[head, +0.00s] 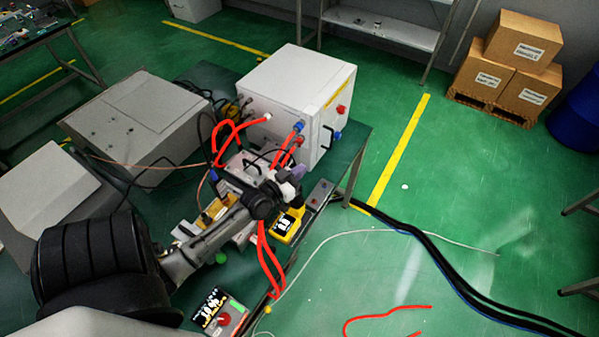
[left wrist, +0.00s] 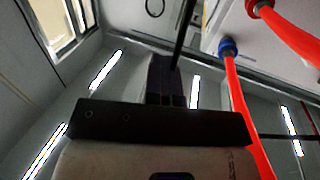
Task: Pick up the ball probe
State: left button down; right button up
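I cannot make out the ball probe for certain. A small green ball (head: 221,257) shows beside my left forearm, and a small yellow ball (head: 268,309) lies near the table's front edge. My left gripper (head: 290,188) is over the table in front of the white generator box (head: 300,95), close to a small purple part (head: 298,172). In the left wrist view, my dark fingers (left wrist: 167,80) point toward the ceiling area, and a thin dark rod rises behind or between them. Whether they are apart or hold anything is unclear. My right gripper is out of view.
Red hoses (head: 230,135) with blue and red fittings run from the white box. A yellow meter (head: 287,226) and a dial unit (head: 220,312) stand on the table (head: 358,150). Grey boxes (head: 135,115) fill the left. Black cables (head: 430,255) cross the green floor.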

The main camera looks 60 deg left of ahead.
pick_arm(q)
jog(key=shift+c, duration=1.9)
grip_release()
jog(key=b+v, duration=0.1)
jog(key=v, duration=1.2)
jog(key=shift+s+f, duration=0.1)
jog(key=shift+s, duration=0.35)
jog(key=c, duration=0.4)
